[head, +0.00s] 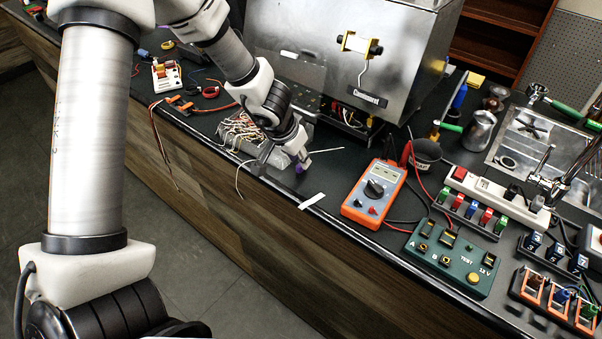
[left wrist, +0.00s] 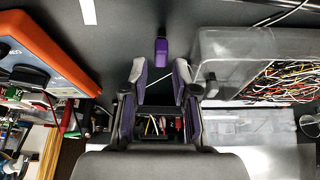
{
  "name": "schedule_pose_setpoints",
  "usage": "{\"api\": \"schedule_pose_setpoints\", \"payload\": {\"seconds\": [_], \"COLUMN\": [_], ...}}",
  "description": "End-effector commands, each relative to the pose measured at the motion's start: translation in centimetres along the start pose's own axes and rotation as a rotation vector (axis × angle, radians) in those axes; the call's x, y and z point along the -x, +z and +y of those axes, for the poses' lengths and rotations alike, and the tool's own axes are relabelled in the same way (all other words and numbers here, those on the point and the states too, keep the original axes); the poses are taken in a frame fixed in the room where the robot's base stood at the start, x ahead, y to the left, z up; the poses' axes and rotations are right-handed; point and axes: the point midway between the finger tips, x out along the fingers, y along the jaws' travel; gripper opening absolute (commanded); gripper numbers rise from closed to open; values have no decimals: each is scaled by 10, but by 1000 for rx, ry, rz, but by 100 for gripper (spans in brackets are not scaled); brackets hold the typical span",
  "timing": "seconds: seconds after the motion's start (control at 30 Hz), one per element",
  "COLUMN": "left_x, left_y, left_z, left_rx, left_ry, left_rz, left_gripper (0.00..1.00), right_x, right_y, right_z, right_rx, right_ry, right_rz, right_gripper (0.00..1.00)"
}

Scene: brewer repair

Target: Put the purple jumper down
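The purple jumper (left wrist: 162,50) is a small purple block on the dark counter in the left wrist view. It lies just beyond the fingertips, lined up with the gap between them. My left gripper (left wrist: 160,72) is open, its two fingers apart with nothing between them. The inner finger pads also look purple. In the head view my left gripper (head: 305,160) is low over the counter, near its front edge. A bit of purple shows under it, but I cannot tell there whether it is jumper or pad. My right gripper is not in view.
A clear bin of wires (head: 246,136) stands close to the left of the gripper. An orange multimeter (head: 373,190) lies to the right, with a white strip (head: 312,201) near the edge. The steel brewer (head: 340,65) stands behind. A green test box (head: 450,258) is farther right.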

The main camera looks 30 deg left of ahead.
Motion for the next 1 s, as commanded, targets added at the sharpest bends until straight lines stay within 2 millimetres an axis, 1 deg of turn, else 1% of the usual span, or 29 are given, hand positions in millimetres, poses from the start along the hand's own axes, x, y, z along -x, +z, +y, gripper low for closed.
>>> {"api": "schedule_pose_setpoints", "payload": {"seconds": [0.03, 0.07, 0.13, 0.2, 0.4, 0.47, 0.5, 0.87, 1.0], "left_x": [-18, -24, -36, -40, -38, -38, -38, -38, -31], "left_y": [4, 5, 5, 3, 2, 2, 2, 2, -1], "left_z": [0, -1, 0, -1, -1, -1, -1, -1, -1], "left_rx": [0, -1, 0, 0, -1, -1, -1, -1, 0], "left_ry": [-1, -1, -1, -1, -1, -1, -1, -1, -1], "left_rz": [-1, -1, -2, -1, -1, -1, -1, -2, -2], "left_gripper": [28, 28, 28, 28, 28, 7, 0, 0, 0], "right_x": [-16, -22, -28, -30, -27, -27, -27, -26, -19], "right_y": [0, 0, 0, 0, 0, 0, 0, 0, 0], "right_z": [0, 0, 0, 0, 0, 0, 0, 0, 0], "right_rx": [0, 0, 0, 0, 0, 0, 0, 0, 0], "right_ry": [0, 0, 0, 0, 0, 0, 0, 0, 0], "right_rz": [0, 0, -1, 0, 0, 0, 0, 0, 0], "right_gripper": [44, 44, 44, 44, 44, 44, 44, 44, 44]}}
